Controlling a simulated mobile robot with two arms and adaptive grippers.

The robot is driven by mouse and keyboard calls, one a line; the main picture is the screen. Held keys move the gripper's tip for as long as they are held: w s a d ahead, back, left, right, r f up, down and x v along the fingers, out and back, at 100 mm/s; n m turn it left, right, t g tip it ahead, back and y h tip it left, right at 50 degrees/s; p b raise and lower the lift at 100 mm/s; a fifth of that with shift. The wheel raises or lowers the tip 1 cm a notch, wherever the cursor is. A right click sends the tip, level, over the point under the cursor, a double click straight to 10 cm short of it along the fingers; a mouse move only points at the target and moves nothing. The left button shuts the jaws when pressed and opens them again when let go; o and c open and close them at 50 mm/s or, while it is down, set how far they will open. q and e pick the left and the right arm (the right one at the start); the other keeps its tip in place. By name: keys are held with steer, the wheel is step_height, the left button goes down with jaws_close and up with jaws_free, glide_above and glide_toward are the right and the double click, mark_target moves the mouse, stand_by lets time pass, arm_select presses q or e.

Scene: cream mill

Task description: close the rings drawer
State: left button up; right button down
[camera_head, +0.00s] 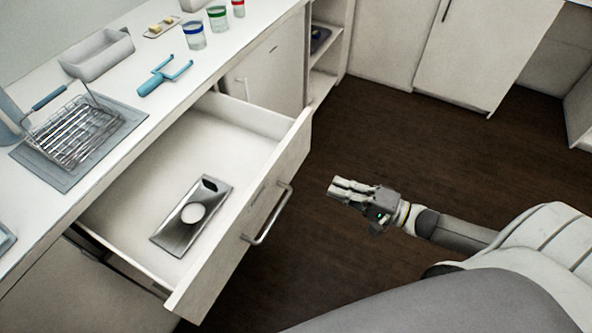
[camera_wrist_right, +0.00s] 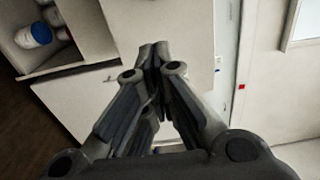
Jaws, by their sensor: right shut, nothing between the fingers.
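The open drawer (camera_head: 240,222) is pulled out from under the white counter, its front panel facing right. It has a metal bar handle (camera_head: 268,218). Inside lies a flat metal plate (camera_head: 178,230) with a round pale disc on it; whether it is a ring I cannot tell. My right gripper (camera_head: 334,187) is to the right of the drawer front, apart from the handle, over the dark floor. It is shut and empty; its closed fingers also show in the right wrist view (camera_wrist_right: 154,52). My left gripper is not in view.
The counter (camera_head: 140,97) holds a wire basket (camera_head: 70,130) on a grey mat, a blue two-pronged tool (camera_head: 163,77), a grey tray (camera_head: 97,54) and several coloured-rim cups. An open shelf (camera_head: 325,40) stands beyond. The dark floor (camera_head: 400,130) right of the drawer is clear.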

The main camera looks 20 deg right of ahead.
mark_target(288, 167)
steer(key=x, duration=1.1)
steer(key=shift+w+a+p, duration=0.25)
steer(key=shift+w+p, duration=0.1)
steer(key=shift+p, duration=0.05)
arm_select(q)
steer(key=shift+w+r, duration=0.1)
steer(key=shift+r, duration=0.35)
